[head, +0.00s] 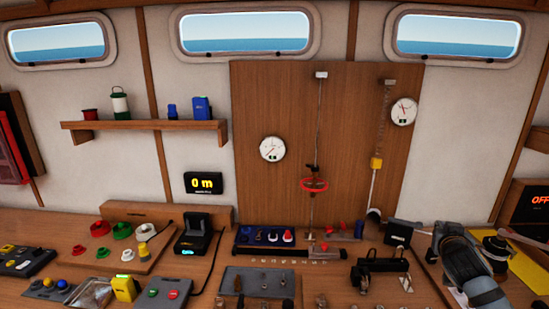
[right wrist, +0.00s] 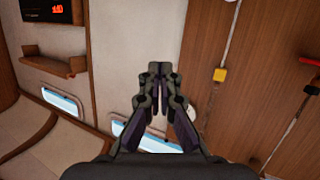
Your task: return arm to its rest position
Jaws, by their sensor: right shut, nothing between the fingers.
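My right arm (head: 468,268) comes in at the lower right of the head view, above the right end of the bench. My right gripper (right wrist: 158,72) shows clearly in the right wrist view. Its two dark fingers are shut against each other, with nothing between them. No object touches the fingertips there; the wall and wood panel lie beyond them. My left arm and left gripper are not in either view.
The bench holds a black cradle (head: 383,271), a grey tray (head: 257,280) and colored rings (head: 100,229). The wood panel (head: 345,120) carries gauges and a hanging line with a red ring (head: 314,185). A shelf (head: 145,126) is at left. Air before the panel is clear.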

